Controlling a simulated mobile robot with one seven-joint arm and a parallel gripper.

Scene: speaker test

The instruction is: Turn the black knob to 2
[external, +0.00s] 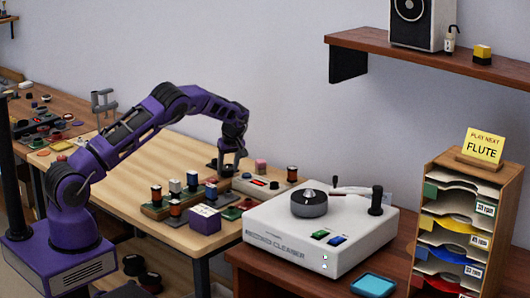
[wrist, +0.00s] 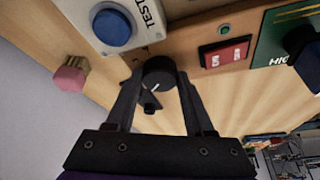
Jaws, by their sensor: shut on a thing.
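The black knob (wrist: 158,75) sits on a wooden panel (wrist: 190,28) in the wrist view. It is round, with a short white pointer line on its top. My gripper (wrist: 159,84) is shut on the knob, one finger on each side. No number scale is readable around the knob, so I cannot tell which number the line points at. In the external view my gripper (external: 228,165) is low at the back of the wooden table, and the knob cannot be made out there.
In the wrist view a blue button (wrist: 112,28) on a white TEST plate, a red switch (wrist: 222,52) and a pink block (wrist: 69,78) are close by. In the external view, several spools and blocks stand in front, and a white cleaner machine (external: 360,232) is at right.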

